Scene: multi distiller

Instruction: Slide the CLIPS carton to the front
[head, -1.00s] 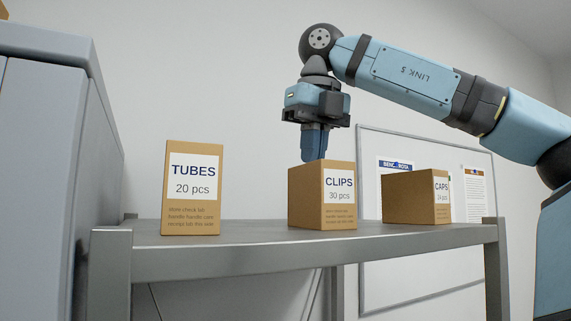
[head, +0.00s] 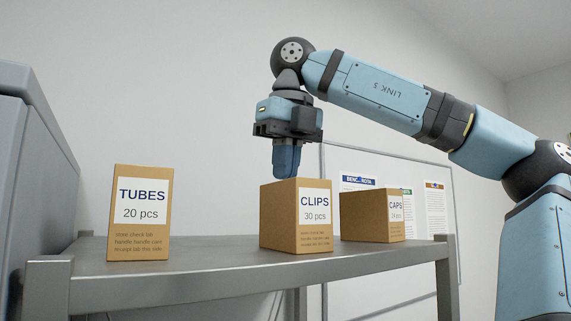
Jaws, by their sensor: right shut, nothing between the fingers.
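The CLIPS carton (head: 278,217) is a brown box with a white label. It stands upright on the grey metal shelf (head: 190,277), between two other cartons. My right gripper (head: 287,175) points straight down at the carton's top edge, fingers shut and empty. The lower ends of its fingers meet the top edge in the picture and seem to pass behind the carton. I cannot tell whether they touch it. My left gripper is not in view.
The taller TUBES carton (head: 140,240) stands to the left with clear shelf between. The CAPS carton (head: 365,217) is close on the right, with a narrow gap in the picture. A grey cabinet (head: 35,180) stands at far left. A board with papers (head: 358,185) is behind.

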